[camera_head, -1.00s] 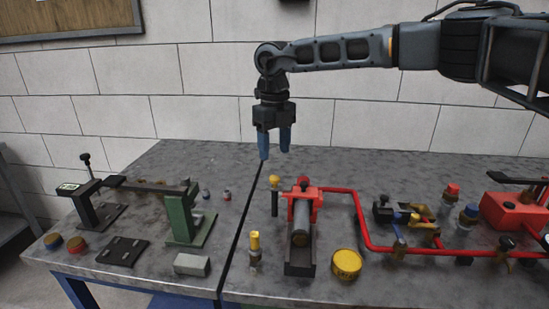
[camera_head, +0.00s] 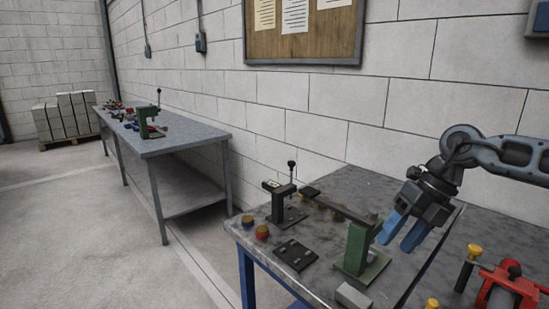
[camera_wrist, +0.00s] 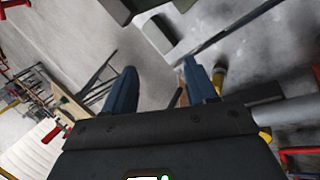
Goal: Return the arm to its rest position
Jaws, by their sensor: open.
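My gripper (camera_head: 403,232) is in the right part of the head view, with blue fingers apart and nothing between them. It hangs tilted above the near workbench (camera_head: 345,188), close to the green stand (camera_head: 358,248). My arm comes in from the right edge with its elbow high. In the wrist view my gripper (camera_wrist: 158,85) shows its two blue fingers spread, with bench surface behind them.
The red clamp (camera_head: 512,285) and a yellow-topped post (camera_head: 468,262) stand at the lower right. A black post fixture (camera_head: 285,203) and a dark plate (camera_head: 296,254) are at the left. A second bench (camera_head: 190,139) stands along the wall.

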